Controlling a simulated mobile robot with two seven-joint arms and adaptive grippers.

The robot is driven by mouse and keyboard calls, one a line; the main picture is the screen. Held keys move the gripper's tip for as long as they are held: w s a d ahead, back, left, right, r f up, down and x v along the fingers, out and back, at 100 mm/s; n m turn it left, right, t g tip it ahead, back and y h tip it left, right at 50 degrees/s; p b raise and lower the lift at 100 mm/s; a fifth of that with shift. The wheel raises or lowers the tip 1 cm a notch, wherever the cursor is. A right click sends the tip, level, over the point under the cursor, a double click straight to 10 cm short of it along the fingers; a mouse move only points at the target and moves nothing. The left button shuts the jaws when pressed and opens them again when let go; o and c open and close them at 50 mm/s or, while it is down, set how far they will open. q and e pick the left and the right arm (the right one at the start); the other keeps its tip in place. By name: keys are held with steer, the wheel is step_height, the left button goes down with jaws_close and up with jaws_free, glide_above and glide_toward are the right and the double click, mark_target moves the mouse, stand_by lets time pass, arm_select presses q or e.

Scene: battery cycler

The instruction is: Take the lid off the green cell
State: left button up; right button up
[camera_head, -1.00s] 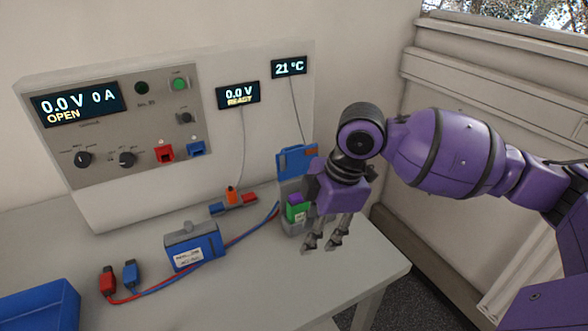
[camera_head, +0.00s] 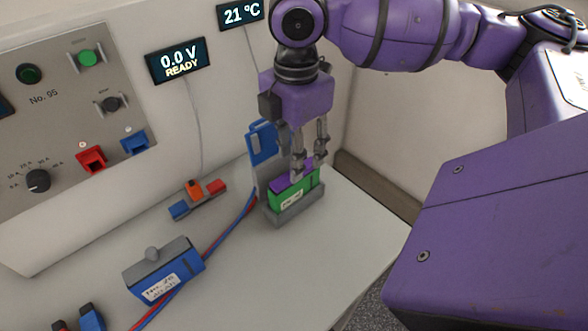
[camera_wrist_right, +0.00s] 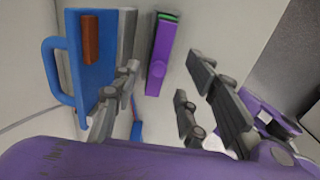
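The green cell (camera_head: 295,197) stands upright in a grey holder (camera_head: 290,215) at the right of the bench, a white label on its front. A purple lid (camera_head: 283,182) covers its top; the wrist view shows this lid (camera_wrist_right: 161,55) from above with a strip of green at its far end. My right gripper (camera_head: 309,166) points down just above the cell, fingers apart. In the wrist view the right gripper (camera_wrist_right: 163,78) is open, with the lid showing between its fingers. Contact with the lid cannot be told. My left gripper is not in view.
A blue handled piece (camera_head: 263,143) stands close behind and left of the cell. A red-blue connector (camera_head: 197,200) lies near the panel. The bench front right is clear.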

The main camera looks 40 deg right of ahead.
mark_target(280, 183)
step_height(280, 183, down, 3)
steer(key=shift+f, duration=0.25)
steer(key=shift+w, duration=0.1)
steer(key=c, duration=0.8)
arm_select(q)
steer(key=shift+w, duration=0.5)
arm_select(e)
steer(key=shift+c, duration=0.7)
